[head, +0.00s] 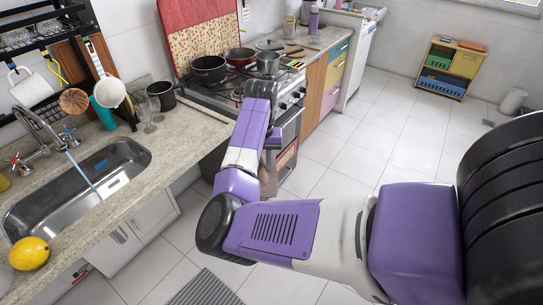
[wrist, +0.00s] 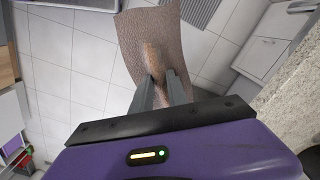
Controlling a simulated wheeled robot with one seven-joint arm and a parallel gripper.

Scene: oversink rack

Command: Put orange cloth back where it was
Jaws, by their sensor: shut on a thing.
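My gripper (wrist: 165,85) is shut on a cloth (wrist: 190,42) in the wrist view. The cloth looks brownish-grey, with an orange-brown bunched fold between the fingers. It hangs spread out beyond the fingertips, above the tiled floor. In the head view a brownish strip that looks like part of the cloth (head: 268,172) shows beside my forearm, in front of the stove. My arm hides most of the gripper there.
The stove (head: 213,89) carries pots and a pan. The counter (head: 185,125) has a sink (head: 90,180) with running water, a lemon (head: 29,253) and cups. A dish rack (head: 45,65) stands above it. Floor (head: 365,150) is open to the right; a grey mat (head: 205,288) lies below.

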